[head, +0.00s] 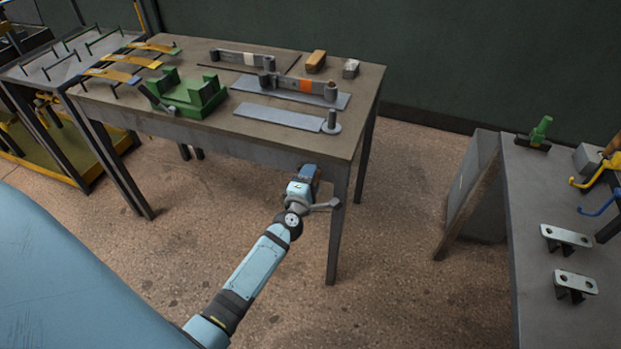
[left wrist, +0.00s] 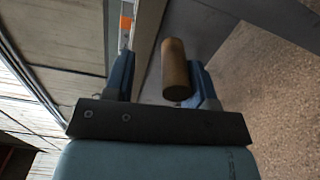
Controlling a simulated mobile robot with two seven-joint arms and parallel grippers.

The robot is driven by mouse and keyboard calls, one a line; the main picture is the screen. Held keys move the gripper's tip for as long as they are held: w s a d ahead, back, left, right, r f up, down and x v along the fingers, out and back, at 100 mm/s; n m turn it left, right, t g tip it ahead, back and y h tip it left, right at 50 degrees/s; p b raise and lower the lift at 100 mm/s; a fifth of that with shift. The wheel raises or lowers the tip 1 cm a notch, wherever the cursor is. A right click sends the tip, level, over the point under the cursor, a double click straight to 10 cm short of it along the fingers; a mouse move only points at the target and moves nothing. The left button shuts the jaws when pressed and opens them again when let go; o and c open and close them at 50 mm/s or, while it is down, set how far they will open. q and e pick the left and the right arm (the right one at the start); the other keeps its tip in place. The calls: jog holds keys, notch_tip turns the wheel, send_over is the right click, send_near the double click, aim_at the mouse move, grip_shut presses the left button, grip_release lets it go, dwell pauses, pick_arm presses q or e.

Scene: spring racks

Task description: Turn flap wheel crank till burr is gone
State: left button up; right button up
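My left gripper (head: 309,172) is at the front edge of the middle table, near its right front leg. In the left wrist view its two blue fingers (left wrist: 165,80) stand apart. A brown wooden cylinder, like a crank handle (left wrist: 175,68), shows between them, closer to the right finger with a gap to the left one. I cannot tell whether it touches a finger. A grey lever-like piece (head: 325,204) sticks out beside my left wrist; I cannot tell what it belongs to. I cannot make out the flap wheel or the burr. My right gripper is not in view.
The middle table (head: 215,132) carries a green fixture (head: 187,92), bars with rollers (head: 305,86), a flat grey strip (head: 278,117) and a wooden block (head: 316,60). A right bench (head: 530,200) holds brackets (head: 566,237) and hooks. The floor (head: 400,220) between is clear.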

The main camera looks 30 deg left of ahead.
pick_arm(q)
jog(key=v, duration=1.4)
jog(key=shift+b, duration=0.35)
jog(key=shift+a, duration=0.1)
jog(key=shift+f, duration=0.15)
